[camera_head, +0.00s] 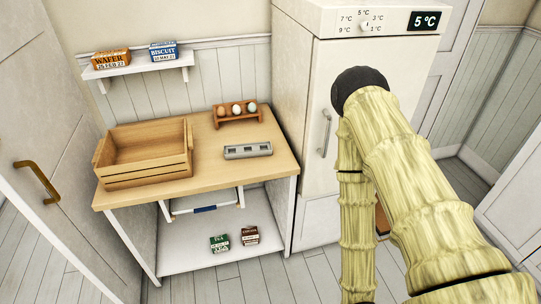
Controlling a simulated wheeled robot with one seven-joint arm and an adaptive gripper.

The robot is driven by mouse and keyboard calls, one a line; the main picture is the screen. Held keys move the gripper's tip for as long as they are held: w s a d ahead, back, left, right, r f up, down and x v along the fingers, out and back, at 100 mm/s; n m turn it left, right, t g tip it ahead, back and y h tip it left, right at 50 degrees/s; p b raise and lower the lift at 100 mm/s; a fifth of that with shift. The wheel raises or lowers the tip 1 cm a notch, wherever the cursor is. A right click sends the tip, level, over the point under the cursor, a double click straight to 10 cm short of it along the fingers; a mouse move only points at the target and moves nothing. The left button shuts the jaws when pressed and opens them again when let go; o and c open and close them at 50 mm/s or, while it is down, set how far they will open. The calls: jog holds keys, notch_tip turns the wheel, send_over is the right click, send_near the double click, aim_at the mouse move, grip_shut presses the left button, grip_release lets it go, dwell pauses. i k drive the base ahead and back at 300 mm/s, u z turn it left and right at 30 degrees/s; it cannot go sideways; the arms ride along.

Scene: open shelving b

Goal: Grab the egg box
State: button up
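A long grey box with a row of square hollows (247,150) lies on the right part of the wooden table top, near its front right edge; it looks like the egg box. Behind it stands a small wooden rack (237,119) holding several eggs of different colours. My arm shows at the right, in front of the fridge, with a dark rounded joint at its top. It is well to the right of the grey box and apart from it. My gripper is not visible.
A wooden slatted crate (146,172) fills the table's left part. The table (205,160) has bare wood between the crate and the grey box. A white fridge (310,150) stands close on the right. Two small packets lie on the lower shelf (195,257); two boxes sit on the wall shelf (136,65).

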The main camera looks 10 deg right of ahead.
aim_at(261, 149)
jog(key=z, duration=0.8)
jog(key=k, duration=1.05)
jog(key=z, duration=1.2)
jog(key=i, duration=0.45)
jog(key=u, duration=0.65)
jog(key=i, duration=1.05)
jog(key=u, duration=1.55)
jog(key=i, duration=0.55)
jog(key=u, duration=0.6)
